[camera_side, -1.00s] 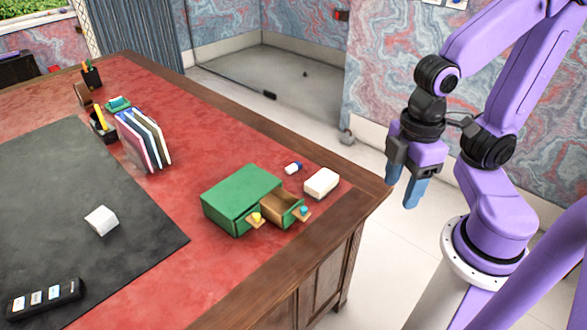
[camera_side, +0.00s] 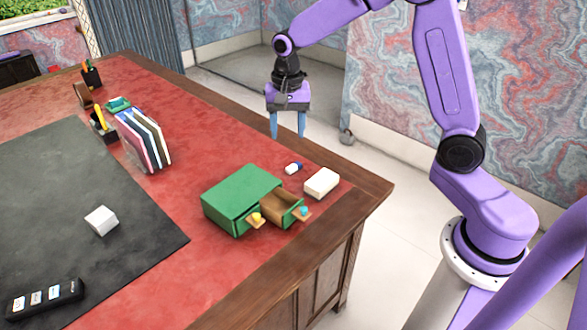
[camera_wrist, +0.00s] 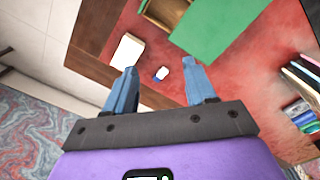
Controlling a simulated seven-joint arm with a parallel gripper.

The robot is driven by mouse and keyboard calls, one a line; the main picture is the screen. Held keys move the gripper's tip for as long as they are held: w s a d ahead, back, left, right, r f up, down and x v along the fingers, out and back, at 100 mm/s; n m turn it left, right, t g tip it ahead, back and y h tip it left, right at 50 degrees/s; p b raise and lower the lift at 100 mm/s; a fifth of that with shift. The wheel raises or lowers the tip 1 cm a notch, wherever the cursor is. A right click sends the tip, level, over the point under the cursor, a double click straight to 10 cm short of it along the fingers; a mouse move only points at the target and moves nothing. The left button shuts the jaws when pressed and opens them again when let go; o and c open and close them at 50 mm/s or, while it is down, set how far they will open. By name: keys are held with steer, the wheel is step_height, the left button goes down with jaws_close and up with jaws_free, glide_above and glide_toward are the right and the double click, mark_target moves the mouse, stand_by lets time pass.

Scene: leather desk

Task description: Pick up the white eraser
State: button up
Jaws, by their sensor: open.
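A small white eraser with a blue end (camera_side: 293,168) lies on the red leather, behind the green drawer box. In the wrist view the eraser (camera_wrist: 161,73) shows between my two blue fingertips, some way beyond them. My gripper (camera_side: 288,131) points down, open and empty, in the air near the desk's far edge, apart from the eraser. It also shows in the wrist view (camera_wrist: 159,68). A larger plain white block (camera_side: 322,184) lies right of the eraser, and shows in the wrist view too (camera_wrist: 128,50).
The green box (camera_side: 240,195) has an open drawer (camera_side: 281,208) near the eraser. Upright folders (camera_side: 145,140) stand to the left. A white cube (camera_side: 101,220) and a black remote-like device (camera_side: 45,298) are on the dark mat. Red leather between folders and eraser is clear.

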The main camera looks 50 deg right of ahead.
steer(key=w+d+f+m, duration=0.3)
steer(key=w+d+m, duration=0.3)
steer(key=d, duration=0.1)
steer(key=m, duration=0.4)
glide_above(296, 164)
steer(key=f, duration=1.4)
steer(key=shift+s+a+f, duration=0.2)
steer(key=shift+s+f, duration=0.1)
steer(key=shift+w+d+f, duration=0.1)
steer(key=shift+w+f, duration=0.05)
steer(key=shift+f, duration=1.25)
steer(key=shift+w+f, duration=0.1)
steer(key=shift+f, duration=1.25)
jaws_close()
